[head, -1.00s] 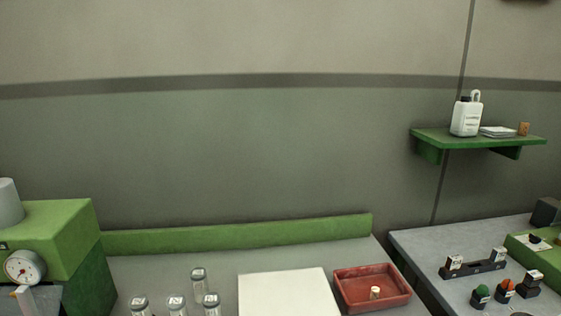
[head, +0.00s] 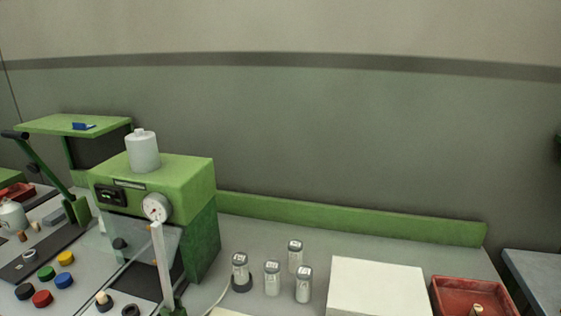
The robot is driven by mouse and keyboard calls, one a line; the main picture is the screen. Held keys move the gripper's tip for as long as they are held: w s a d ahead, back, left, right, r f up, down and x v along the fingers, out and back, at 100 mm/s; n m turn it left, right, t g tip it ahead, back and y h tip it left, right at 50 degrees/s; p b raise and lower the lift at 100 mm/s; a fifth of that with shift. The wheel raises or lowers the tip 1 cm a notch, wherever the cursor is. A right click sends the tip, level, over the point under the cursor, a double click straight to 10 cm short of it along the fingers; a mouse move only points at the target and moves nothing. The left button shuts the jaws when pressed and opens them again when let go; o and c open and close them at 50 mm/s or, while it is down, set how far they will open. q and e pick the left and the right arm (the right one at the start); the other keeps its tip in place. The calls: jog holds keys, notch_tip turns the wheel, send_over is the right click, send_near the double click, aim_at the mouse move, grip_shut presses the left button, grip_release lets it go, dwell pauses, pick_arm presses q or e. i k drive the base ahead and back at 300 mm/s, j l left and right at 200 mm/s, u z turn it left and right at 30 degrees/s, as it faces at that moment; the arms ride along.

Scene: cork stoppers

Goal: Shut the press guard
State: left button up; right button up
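The press (head: 206,240) is a green machine at the left of the head view, with a round white gauge (head: 157,208), a small dark display and a grey cylinder on top. A clear panel, which looks like the press guard (head: 95,252), shows in front of and left of its opening. I cannot tell how far open the guard is. Neither of my grippers is in view.
Several capped jars (head: 272,278) stand right of the press, beside a white board (head: 376,290) and a red tray (head: 468,293). Several coloured round pieces (head: 66,258) lie at the lower left. A green raised shelf (head: 60,124) stands further left.

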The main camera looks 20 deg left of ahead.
aim_at(118, 243)
jog(key=u, duration=1.75)
